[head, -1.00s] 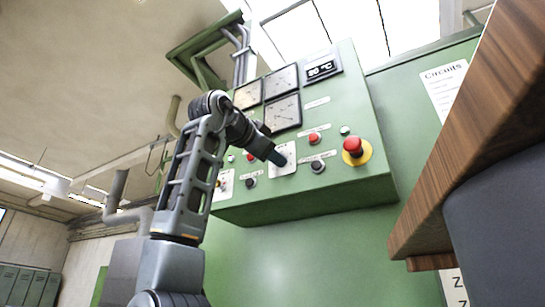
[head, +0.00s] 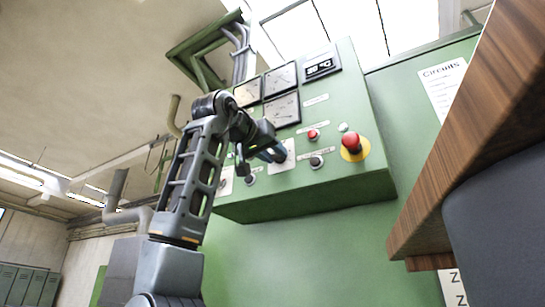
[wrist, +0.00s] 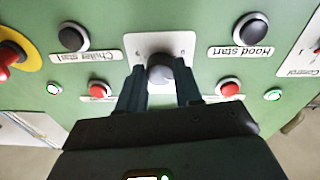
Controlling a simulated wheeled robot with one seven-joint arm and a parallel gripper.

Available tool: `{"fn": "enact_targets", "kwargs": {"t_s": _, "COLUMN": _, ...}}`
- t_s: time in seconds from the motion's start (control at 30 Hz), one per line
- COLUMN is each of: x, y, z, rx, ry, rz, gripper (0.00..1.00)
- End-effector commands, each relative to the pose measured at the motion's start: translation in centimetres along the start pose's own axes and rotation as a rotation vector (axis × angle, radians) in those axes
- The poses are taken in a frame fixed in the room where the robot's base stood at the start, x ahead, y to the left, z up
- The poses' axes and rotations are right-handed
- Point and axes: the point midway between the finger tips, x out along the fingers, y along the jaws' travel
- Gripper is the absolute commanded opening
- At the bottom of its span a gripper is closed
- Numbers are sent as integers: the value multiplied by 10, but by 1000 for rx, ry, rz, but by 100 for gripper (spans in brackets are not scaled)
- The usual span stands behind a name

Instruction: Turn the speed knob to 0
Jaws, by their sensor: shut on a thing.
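A dark grey round knob (wrist: 160,68) sits on a white plate (wrist: 160,42) in the middle of the wrist view, where the picture is upside down. My gripper (wrist: 160,90) is shut on the knob, with one dark finger at each side. The knob's pointer and most of its scale are hidden or too small to read. In the head view my gripper (head: 277,154) reaches the white plate (head: 289,156) on the green control box (head: 330,110), and its fingers cover the knob.
A red mushroom button on yellow (head: 353,146) stands out right of the plate. Red and black buttons flank the knob; a black button (wrist: 73,37) is close by. Gauges (head: 282,110) and a display (head: 321,66) sit above. A wooden edge (head: 480,140) is at right.

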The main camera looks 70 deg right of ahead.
Motion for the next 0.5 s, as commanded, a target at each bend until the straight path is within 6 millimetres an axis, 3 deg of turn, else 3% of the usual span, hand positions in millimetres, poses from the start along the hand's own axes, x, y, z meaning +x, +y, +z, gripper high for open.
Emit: {"fn": "enact_targets", "kwargs": {"t_s": 0.5, "x": 0, "y": 2, "z": 1, "rx": -486, "ry": 26, "rz": -37, "gripper": 4}}
